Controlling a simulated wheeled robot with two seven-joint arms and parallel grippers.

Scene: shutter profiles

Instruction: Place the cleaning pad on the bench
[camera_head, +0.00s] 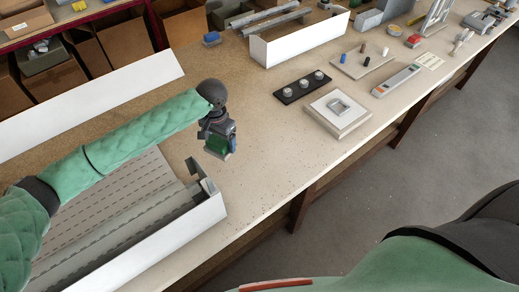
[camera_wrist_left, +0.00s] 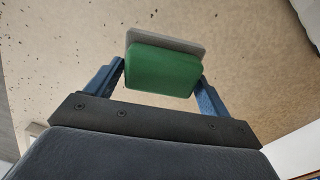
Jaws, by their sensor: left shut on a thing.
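The cleaning pad (camera_head: 216,146) is a green block with a grey plate on its end. My left gripper (camera_head: 222,136) is shut on it and holds it over the bench (camera_head: 262,150), between the white box with slats and the small fixtures. In the left wrist view, the pad (camera_wrist_left: 163,72) sits between the two blue fingers of the gripper (camera_wrist_left: 160,78), with speckled bench surface (camera_wrist_left: 60,50) beyond it. I cannot tell whether the pad touches the bench. My right gripper is not in view.
A long white box (camera_head: 170,245) holding grey slats is at the lower left. A black strip with knobs (camera_head: 302,87) and a square white plate (camera_head: 338,113) lie to the right. Another white box (camera_head: 300,40) stands behind. Bench around the pad is clear, with dark specks.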

